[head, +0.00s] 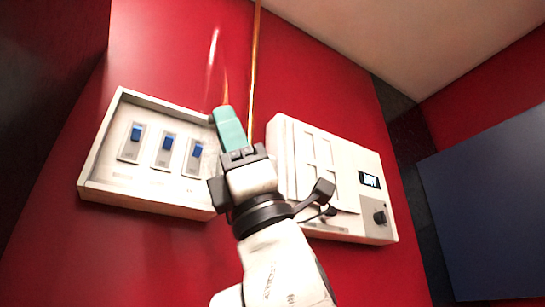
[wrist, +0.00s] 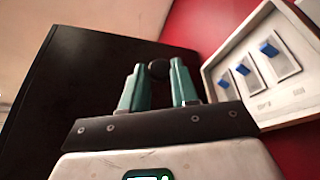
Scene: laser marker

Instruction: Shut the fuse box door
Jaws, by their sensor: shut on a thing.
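The white fuse box (head: 108,193) is on the red wall at the left in the head view. Its front is uncovered, and three blue switches (head: 166,143) show inside. It also shows at the right in the wrist view (wrist: 222,62). My gripper (head: 224,112) is beside the box's upper right edge, its teal fingers pointing up. The door's leaf is not clear in the head view.
A white machine panel (head: 340,228) with a lit display (head: 369,180) and a black dial (head: 380,217) is close to the right of my gripper. A dark blue panel (head: 490,205) stands at the far right. Red wall is bare above the fuse box.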

